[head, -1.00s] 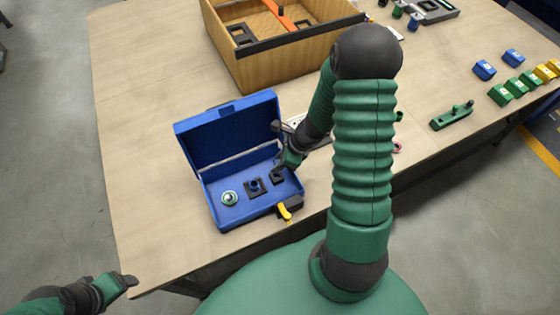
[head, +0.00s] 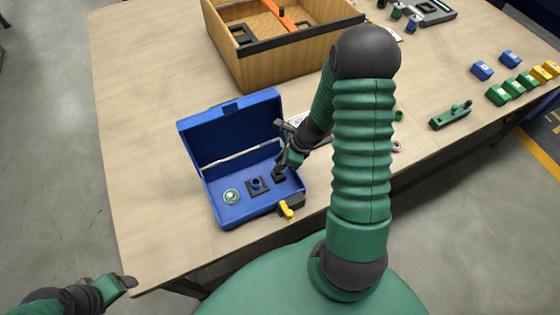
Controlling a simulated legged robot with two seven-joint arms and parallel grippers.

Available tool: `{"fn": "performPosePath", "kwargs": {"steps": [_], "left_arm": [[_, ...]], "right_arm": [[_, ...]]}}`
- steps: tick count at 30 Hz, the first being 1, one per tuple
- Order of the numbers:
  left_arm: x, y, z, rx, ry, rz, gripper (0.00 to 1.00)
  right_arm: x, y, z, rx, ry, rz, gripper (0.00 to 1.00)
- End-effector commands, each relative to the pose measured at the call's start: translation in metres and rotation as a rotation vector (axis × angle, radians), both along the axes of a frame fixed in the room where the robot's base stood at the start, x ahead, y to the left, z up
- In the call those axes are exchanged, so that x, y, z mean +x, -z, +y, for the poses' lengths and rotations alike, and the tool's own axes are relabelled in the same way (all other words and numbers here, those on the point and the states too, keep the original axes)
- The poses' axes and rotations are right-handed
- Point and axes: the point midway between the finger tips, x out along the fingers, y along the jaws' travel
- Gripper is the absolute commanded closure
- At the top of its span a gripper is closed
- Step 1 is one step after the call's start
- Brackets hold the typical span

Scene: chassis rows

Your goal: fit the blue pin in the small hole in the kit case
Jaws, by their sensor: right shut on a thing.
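The blue kit case (head: 236,214) stands open near the table's front edge, its lid tilted back. Inside are a round green-and-white piece (head: 232,196), a black square holder with a blue round part (head: 257,184), and a smaller black square (head: 279,176) at the right. My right gripper (head: 282,168) reaches down into the case from the right, just at that smaller square. It is shut on what I take to be the blue pin; the fingers hide it, and I cannot tell how deep it sits. My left gripper (head: 128,281) is off the table's front left corner, with nothing visible in it; its jaw gap is unclear.
A black-and-yellow latch-like piece (head: 289,208) is at the case's front right corner. A wooden box (head: 285,68) stands behind the case. A green part (head: 450,116) and several coloured blocks (head: 515,86) lie at the right. The table left of the case is clear.

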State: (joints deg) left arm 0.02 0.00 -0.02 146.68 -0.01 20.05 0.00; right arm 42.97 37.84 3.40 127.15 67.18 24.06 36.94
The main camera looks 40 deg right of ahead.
Motion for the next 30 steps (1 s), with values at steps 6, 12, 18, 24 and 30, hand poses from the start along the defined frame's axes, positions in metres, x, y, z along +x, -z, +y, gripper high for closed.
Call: {"fn": "performPosePath", "kwargs": {"steps": [6,12,18,24,30], "left_arm": [[0.0,0.008,0.0,0.0,0.0,0.0,0.29],[0.0,0.014,0.0,0.0,0.001,0.0,0.29],[0.0,0.02,0.0,0.0,0.001,0.0,0.29],[0.0,0.026,0.0,0.0,0.0,0.0,0.29],[0.0,0.032,0.0,0.0,0.001,0.0,0.29]], "right_arm": [[0.0,0.009,-0.002,0.0,0.001,0.0,1.0],[0.0,0.016,-0.002,-0.002,0.002,0.002,1.0],[-0.002,0.023,-0.001,0.0,0.002,0.005,1.0],[-0.002,0.03,0.0,0.002,0.001,0.007,1.0],[-0.002,0.036,0.0,0.002,0.002,0.008,1.0]]}}
